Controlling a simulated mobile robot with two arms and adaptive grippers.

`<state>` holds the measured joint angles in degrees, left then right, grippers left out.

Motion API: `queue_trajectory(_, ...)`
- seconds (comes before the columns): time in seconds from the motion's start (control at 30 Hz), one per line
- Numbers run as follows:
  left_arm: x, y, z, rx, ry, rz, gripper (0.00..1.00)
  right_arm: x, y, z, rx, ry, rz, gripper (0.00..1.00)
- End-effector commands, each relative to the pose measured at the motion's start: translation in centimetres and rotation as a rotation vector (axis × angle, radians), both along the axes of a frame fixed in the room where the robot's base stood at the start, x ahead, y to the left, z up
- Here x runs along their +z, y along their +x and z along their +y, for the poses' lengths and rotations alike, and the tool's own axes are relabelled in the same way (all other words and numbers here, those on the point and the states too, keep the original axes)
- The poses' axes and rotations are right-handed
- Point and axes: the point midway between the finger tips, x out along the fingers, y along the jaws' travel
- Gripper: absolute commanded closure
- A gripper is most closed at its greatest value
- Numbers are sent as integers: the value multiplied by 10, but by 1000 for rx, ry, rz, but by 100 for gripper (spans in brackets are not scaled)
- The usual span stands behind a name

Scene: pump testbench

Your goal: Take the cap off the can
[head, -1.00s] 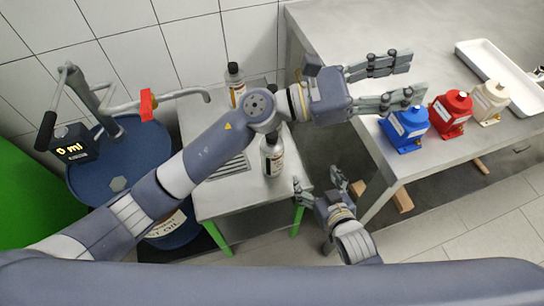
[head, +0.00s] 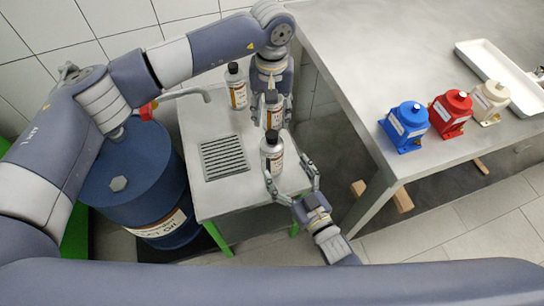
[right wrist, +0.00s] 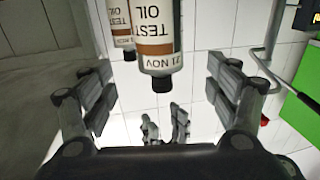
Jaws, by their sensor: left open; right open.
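The nearest can (head: 273,160) stands upright on the small steel table, a grey bottle with a black cap (head: 271,137) on top. It shows upside down in the right wrist view (right wrist: 157,35), its cap (right wrist: 162,85) downward. My right gripper (head: 288,175) is open, with its fingers spread toward this can's sides. My left gripper (head: 273,108) is open and points down behind it. A second can (head: 273,119) shows between the left fingers; I cannot tell whether they touch it. The left fingers also appear in the right wrist view (right wrist: 166,124).
A third can (head: 237,92) stands farther back on the small table (head: 222,190), beside a drain grate (head: 223,158). A blue oil drum (head: 135,180) is at left. Blue (head: 406,130), red (head: 451,115) and beige (head: 491,103) pumps stand on the bench (head: 375,65).

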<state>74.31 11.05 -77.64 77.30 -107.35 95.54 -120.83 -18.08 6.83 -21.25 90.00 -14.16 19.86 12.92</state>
Motion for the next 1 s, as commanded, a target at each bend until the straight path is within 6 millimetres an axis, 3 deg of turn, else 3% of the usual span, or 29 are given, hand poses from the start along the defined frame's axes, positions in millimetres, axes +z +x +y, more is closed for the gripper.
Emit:
queue_trajectory(0.2, 0, -1, -1, 1, -3, 1, 55, 2, 38, 19, -1, 1, -3, 19)
queue_trajectory(0.43, 0, -1, -1, 1, -5, 2, 55, 1, 67, 34, -1, 0, 0, 19)
queue_trajectory(0.9, 0, -1, -1, 1, -5, 2, 55, 0, 78, 40, -1, 0, 1, 19)
queue_trajectory(1.0, 0, -1, -1, 1, -5, 2, 55, 0, 78, 40, -1, 0, 1, 42)
